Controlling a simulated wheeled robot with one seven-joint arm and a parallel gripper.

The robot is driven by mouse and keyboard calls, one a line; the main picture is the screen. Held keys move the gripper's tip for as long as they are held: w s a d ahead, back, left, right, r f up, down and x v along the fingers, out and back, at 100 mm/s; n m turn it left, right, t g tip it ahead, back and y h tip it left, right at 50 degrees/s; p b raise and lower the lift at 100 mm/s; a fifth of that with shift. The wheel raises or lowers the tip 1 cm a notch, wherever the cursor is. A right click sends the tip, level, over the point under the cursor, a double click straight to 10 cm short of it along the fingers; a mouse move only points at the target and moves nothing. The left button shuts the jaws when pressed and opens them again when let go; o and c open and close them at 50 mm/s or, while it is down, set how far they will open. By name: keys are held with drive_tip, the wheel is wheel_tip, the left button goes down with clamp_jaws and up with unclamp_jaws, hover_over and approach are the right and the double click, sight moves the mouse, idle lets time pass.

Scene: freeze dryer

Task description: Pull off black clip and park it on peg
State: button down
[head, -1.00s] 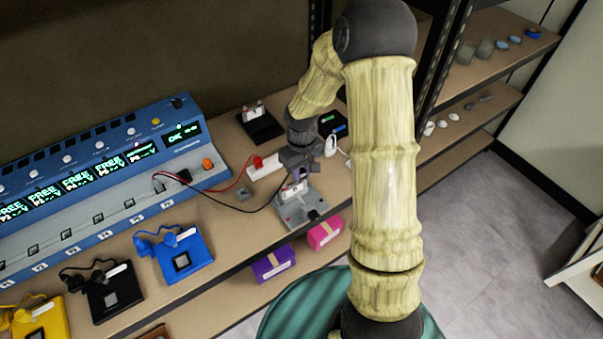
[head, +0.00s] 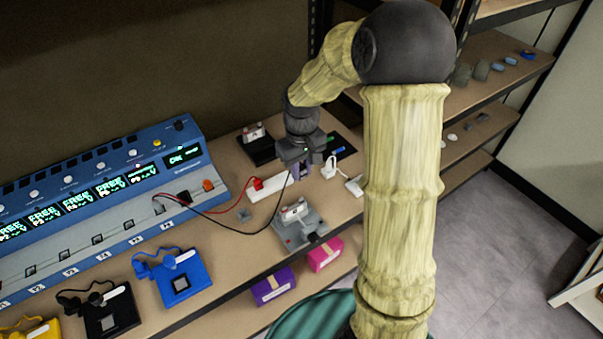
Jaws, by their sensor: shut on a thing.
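My gripper (head: 303,166) is shut at the end of a black lead (head: 238,232), above the back of the bench. The black clip is too small and hidden by the fingers to make out. The lead runs in a loop from the blue unit (head: 120,190) up to my gripper. The grey fixture (head: 310,240), with a pale labelled part on top (head: 294,211), stands in front of my gripper, apart from it. A red clip (head: 258,184) sits at the left end of a white strip (head: 270,188), with a red lead. I cannot make out the peg.
A black stand (head: 257,147) is behind and left of my gripper. White plug-like items (head: 330,168) lie to its right. Blue (head: 182,290) and black (head: 108,318) boxes stand at the front left. Purple and pink boxes are on the shelf below.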

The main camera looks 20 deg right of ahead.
idle(0.4)
drive_tip(key=shift+f+b, duration=1.85)
drive_tip(key=shift+f, duration=1.1)
drive_tip(key=w+a+p, duration=0.1)
drive_tip(key=w+p, duration=0.2)
drive_tip(key=w, duration=0.3)
drive_tip(key=shift+w+a, duration=0.25)
drive_tip(key=shift+w, duration=0.05)
